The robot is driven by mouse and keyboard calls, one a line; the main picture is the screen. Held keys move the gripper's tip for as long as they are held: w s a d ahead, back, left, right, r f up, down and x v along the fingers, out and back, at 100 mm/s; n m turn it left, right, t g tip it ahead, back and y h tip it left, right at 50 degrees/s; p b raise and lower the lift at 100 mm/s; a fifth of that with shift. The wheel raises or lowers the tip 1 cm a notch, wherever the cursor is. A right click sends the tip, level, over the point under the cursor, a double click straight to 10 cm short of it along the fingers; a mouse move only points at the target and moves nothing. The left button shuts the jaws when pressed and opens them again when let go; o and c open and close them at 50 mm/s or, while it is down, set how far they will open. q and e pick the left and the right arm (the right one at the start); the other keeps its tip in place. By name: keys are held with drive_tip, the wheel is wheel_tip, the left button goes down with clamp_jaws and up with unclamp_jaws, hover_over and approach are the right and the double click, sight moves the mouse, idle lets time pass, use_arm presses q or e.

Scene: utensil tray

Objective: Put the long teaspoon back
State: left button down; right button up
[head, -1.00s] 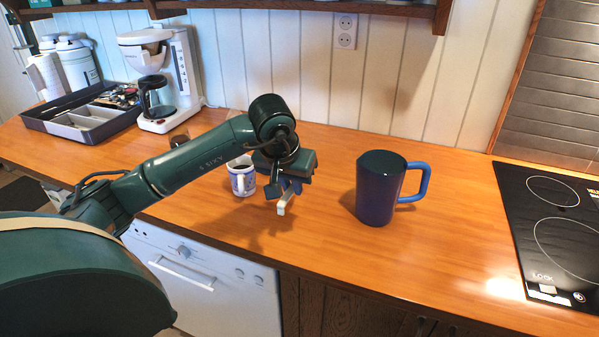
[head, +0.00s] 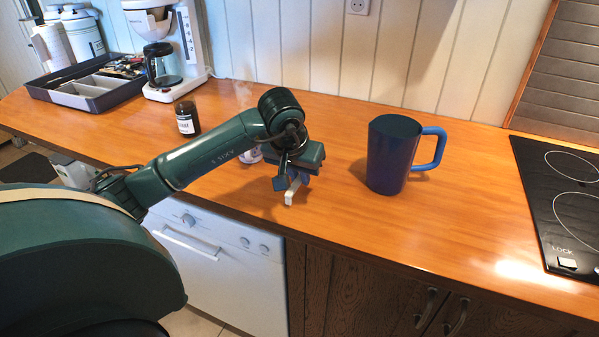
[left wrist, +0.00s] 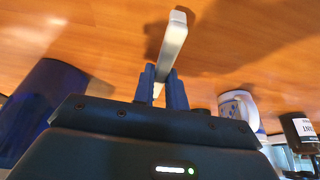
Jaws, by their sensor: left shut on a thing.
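My left gripper (head: 292,184) is shut on a pale metal piece (head: 291,192), which I take to be the long teaspoon. It is held above the counter. In the left wrist view the fingers (left wrist: 163,88) grip this flat, light bar (left wrist: 172,45), and its end points away from the gripper. The rest of it is hidden by the gripper, so I cannot tell its full shape. The grey utensil tray (head: 96,103) stands at the back left of the counter, with several utensils in its compartments. My right gripper is not in view.
A dark blue mug (head: 391,155) stands right of the gripper. A small white and blue cup (left wrist: 240,108) is mostly hidden behind my arm in the head view. A dark labelled jar (head: 187,118) and a coffee maker (head: 190,45) stand left. A black hob (head: 565,200) is far right.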

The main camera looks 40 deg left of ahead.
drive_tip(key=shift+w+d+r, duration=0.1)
use_arm(q)
drive_tip(key=shift+f+b, duration=0.6)
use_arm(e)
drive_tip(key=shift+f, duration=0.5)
use_arm(q)
drive_tip(key=c, duration=1.3)
unclamp_jaws()
drive_tip(key=shift+c, duration=0.2)
drive_tip(key=v, duration=1.3)
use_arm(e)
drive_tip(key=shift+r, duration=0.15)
use_arm(q)
drive_tip(key=shift+s, duration=0.1)
